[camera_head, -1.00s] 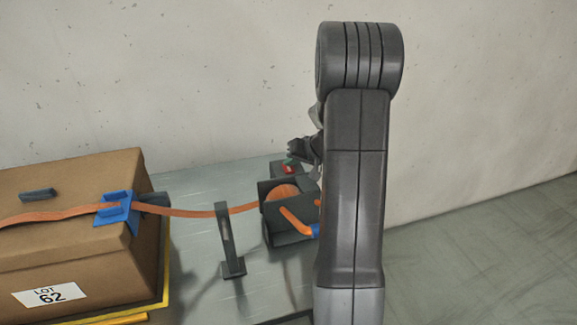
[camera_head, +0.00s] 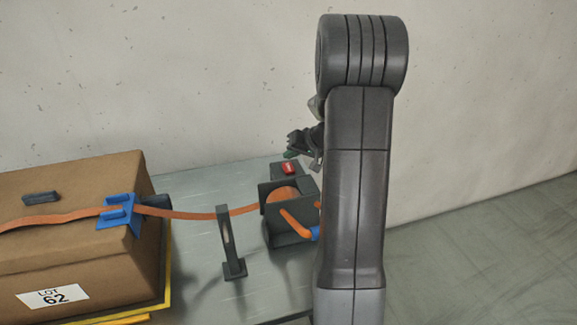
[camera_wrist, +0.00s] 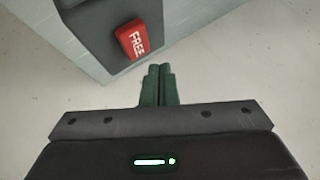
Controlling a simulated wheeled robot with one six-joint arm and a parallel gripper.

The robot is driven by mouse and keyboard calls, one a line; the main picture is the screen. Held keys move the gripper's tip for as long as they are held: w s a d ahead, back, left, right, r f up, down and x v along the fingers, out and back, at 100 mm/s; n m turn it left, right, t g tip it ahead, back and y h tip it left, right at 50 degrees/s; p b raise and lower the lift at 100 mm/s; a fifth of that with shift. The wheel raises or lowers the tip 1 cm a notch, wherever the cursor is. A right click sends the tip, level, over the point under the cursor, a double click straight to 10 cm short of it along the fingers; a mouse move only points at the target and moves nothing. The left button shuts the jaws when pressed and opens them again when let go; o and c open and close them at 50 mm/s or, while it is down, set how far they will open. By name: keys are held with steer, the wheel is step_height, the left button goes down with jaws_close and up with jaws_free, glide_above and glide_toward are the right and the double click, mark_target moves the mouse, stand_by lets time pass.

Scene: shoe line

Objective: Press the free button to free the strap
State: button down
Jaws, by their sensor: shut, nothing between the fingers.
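The orange strap (camera_head: 185,214) runs from the box's blue buckle through a slotted post to the winder's spool. My gripper (camera_head: 290,150) is above and apart from the button. In the wrist view, its dark green fingers (camera_wrist: 158,70) are together with nothing between them, to the lower right of the button. My arm hides part of the winder's right side.
A brown box (camera_head: 75,250) labelled LOT 62 stands at the left on a yellow-edged base. The slotted post (camera_head: 228,245) stands between box and winder. An orange and blue handle (camera_head: 296,224) sticks out of the winder. A pale wall is behind the table.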

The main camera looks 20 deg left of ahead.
mark_target(291, 168)
steer(key=shift+r+p, duration=0.7)
steer(key=shift+r, duration=1.1)
steer(key=shift+f, duration=0.2)
step_height(291, 168, down, 2)
steer(key=shift+f+b, duration=0.2)
steer(key=shift+b, duration=0.55)
steer(key=shift+r+p, duration=0.25)
steer(key=shift+p, duration=0.3)
steer(key=shift+r+p, duration=0.1)
steer(key=shift+p, duration=0.8)
steer(key=shift+p, duration=0.85)
step_height(291, 168, up, 6)
steer(key=shift+f+p, duration=0.15)
steer(key=shift+p, duration=0.85)
steer(key=shift+f, duration=0.1)
